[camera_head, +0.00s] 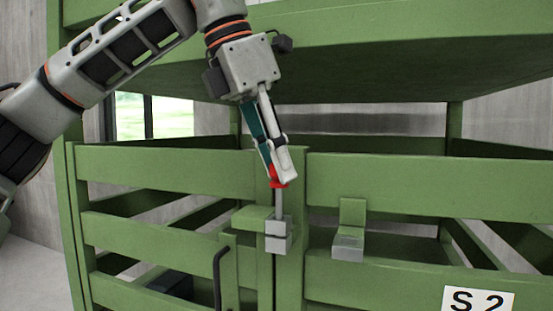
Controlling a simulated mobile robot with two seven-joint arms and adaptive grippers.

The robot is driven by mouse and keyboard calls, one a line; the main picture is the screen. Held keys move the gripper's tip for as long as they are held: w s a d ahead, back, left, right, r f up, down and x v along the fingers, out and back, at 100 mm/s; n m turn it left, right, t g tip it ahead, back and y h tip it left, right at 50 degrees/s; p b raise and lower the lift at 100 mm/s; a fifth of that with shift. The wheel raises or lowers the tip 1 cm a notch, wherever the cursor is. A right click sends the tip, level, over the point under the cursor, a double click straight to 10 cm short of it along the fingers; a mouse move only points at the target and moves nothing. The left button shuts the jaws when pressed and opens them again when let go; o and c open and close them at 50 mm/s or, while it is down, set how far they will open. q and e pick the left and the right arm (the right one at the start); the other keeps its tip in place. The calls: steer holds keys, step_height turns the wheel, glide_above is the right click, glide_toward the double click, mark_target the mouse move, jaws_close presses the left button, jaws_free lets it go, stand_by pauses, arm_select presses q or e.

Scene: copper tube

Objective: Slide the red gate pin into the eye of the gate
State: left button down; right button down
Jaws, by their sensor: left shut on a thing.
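The red gate pin has a red head (277,178) and a thin grey shaft (278,203) that points down, close to upright. My left gripper (279,172) is shut on the red head from above. The shaft's lower end meets the top of a grey metal block (278,236), apparently the eye, at the gate's post. I cannot tell whether the tip is inside the block or only in front of or above it. The green gate (160,170) has horizontal rails and stands to the left of the post. My right gripper is not in view.
A green bracket with a grey block (348,246) sits on the right-hand rails. A dark bent handle (218,275) is on the gate at lower left. A green upper deck (400,50) overhangs the gripper. A white "S 2" sign (478,300) is at lower right.

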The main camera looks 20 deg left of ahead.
mark_target(276, 187)
arm_select(q)
steer(key=shift+f+b, duration=1.3)
steer(key=shift+f, duration=1.05)
steer(key=c, duration=1.8)
jaws_free()
steer(key=shift+o, duration=0.2)
steer(key=shift+r, duration=0.1)
steer(key=v, duration=1.1)
steer(key=shift+r, duration=0.4)
steer(key=shift+s, duration=0.1)
